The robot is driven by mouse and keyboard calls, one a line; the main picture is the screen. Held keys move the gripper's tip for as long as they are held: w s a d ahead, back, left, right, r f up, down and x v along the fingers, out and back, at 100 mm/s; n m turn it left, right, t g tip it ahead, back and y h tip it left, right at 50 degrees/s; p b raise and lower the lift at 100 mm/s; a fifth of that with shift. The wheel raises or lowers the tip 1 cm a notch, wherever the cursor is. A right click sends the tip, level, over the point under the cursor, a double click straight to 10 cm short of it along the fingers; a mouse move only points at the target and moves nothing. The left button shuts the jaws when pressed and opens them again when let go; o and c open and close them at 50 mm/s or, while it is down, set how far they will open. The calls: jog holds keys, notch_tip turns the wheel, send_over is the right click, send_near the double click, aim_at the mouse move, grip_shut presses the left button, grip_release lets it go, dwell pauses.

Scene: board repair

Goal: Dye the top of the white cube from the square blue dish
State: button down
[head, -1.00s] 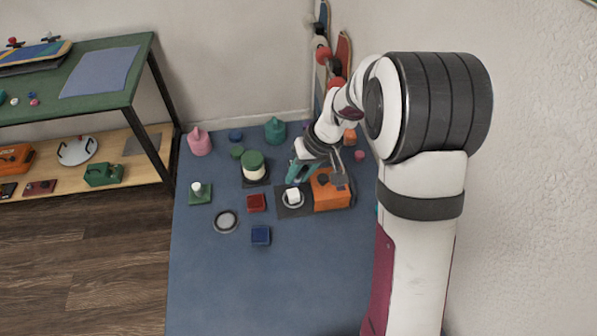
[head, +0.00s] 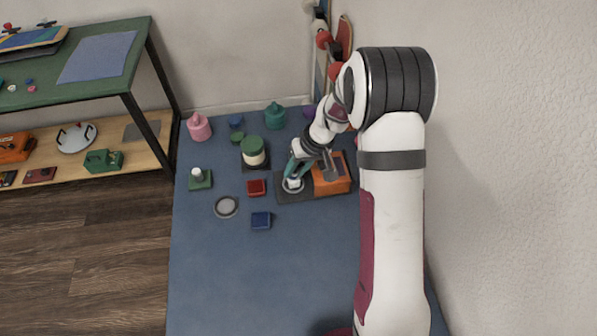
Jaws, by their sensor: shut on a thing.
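The white cube (head: 291,184) is small in the head view and sits on a round pale pad on a dark plate beside an orange box. My gripper (head: 294,178) is down over the cube, its teal fingers shut on it and covering part of it. Whether the cube is lifted off the pad cannot be told. The square blue dish (head: 261,220) stands on the blue mat, nearer the camera and left of the cube. Its inside is too small to make out clearly.
A square red dish (head: 256,187) lies just left of the dark plate (head: 312,194). The orange box (head: 333,183) is close right of my gripper. A round grey dish (head: 226,207) and a green-lidded jar (head: 252,151) stand to the left. The mat's front is clear.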

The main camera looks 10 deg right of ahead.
jog(key=shift+w+a+f, duration=0.1)
jog(key=shift+w+a, duration=0.05)
jog(key=shift+w, duration=0.65)
jog(key=shift+s+d, duration=0.15)
jog(key=shift+s, duration=0.85)
jog(key=shift+s+d, duration=0.1)
jog(key=shift+s, duration=0.85)
notch_tip(320, 180, up, 8)
